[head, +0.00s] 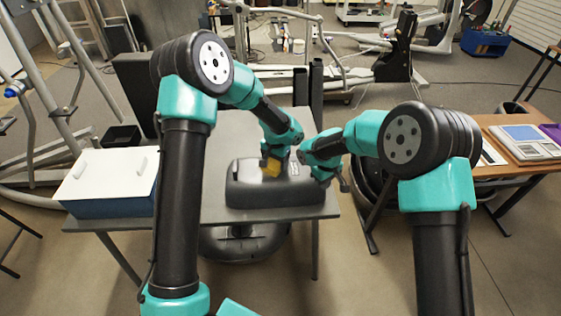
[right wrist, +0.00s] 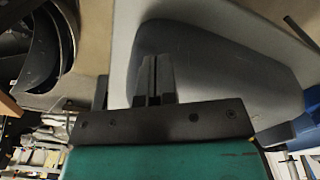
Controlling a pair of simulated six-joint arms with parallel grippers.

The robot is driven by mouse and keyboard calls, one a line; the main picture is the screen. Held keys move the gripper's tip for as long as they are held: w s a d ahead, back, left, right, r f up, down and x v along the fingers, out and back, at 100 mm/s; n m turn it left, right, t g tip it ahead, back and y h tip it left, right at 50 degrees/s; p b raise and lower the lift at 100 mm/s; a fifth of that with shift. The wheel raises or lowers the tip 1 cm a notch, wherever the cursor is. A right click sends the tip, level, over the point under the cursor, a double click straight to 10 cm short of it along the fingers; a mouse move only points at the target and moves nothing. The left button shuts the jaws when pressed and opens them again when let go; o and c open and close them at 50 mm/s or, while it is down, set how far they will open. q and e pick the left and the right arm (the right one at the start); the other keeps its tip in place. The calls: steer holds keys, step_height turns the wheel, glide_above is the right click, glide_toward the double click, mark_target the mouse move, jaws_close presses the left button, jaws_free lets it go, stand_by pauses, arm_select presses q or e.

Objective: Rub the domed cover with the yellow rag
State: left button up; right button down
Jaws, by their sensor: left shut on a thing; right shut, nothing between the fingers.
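The domed cover (head: 245,191) is a dark grey rounded shell lying on the grey table (head: 222,135). My left gripper (head: 273,160) is shut on the yellow rag (head: 270,166), at the top of the cover; I cannot tell how firmly the rag touches it. My right gripper (head: 328,178) is shut and empty at the cover's right end. In the right wrist view, the closed fingers (right wrist: 151,75) show in front of the cover (right wrist: 215,78); contact is unclear. My left arm hides part of the table.
A blue box with a white lid (head: 110,180) stands at the table's left end. A small black tray (head: 122,136) is behind it. A wooden table at right carries a scale (head: 525,142). Exercise machine frames stand around.

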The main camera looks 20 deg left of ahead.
mark_target(257, 169)
arm_select(q)
steer(key=shift+s+a, duration=0.1)
steer(key=shift+a, duration=0.1)
steer(key=shift+s+a, duration=0.45)
steer(key=shift+a, duration=0.3)
steer(key=shift+s+a, duration=0.4)
steer(key=shift+a, duration=0.3)
steer(key=shift+f, duration=0.1)
steer(key=shift+s+a+f, duration=0.1)
steer(key=shift+s+a, duration=0.35)
steer(key=shift+a, duration=0.35)
steer(key=shift+s+a, duration=0.4)
steer(key=shift+a, duration=0.35)
steer(key=shift+f, duration=0.15)
steer(key=shift+d, duration=0.15)
steer(key=shift+w+d+f, duration=0.1)
steer(key=shift+w+d, duration=0.35)
steer(key=shift+d, duration=0.25)
steer(key=shift+w+d, duration=0.4)
steer(key=shift+d, duration=0.3)
steer(key=shift+d, duration=0.1)
